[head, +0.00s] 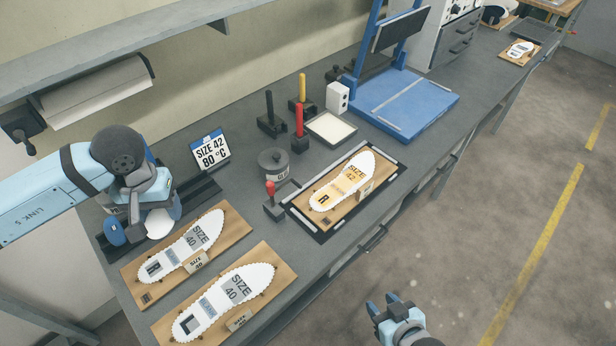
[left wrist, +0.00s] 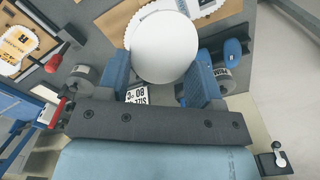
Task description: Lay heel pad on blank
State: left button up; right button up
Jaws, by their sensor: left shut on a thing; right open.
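My left gripper (head: 148,218) is shut on a white rounded heel pad (left wrist: 165,48), which sits between its blue fingers in the left wrist view. In the head view the pad (head: 160,228) shows partly below the gripper, near the back left of the bench. A size 42 blank marked R (head: 342,186) lies on a wooden board in a dark frame at mid-bench. Two size 40 blanks lie on boards at the front left, one marked R (head: 180,247) and one (head: 226,302) with a dark square. My right gripper (head: 383,312) is open and empty, off the bench's front edge.
A "SIZE 42 80 °C" sign (head: 211,149) stands behind the boards. A grey pot (head: 274,163), a red-knobbed tool (head: 271,196) and upright handles (head: 300,120) stand beside the framed board. A blue press (head: 405,102) is farther back. A blue oval piece (left wrist: 233,51) lies beside the left gripper.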

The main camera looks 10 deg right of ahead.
aim_at(325, 198)
jog(key=k+z, duration=0.1)
jog(key=k, duration=0.5)
jog(key=z, duration=1.3)
jog(key=j+z, duration=0.3)
jog(key=k+j+z, duration=0.3)
jog(key=i+j, duration=0.1)
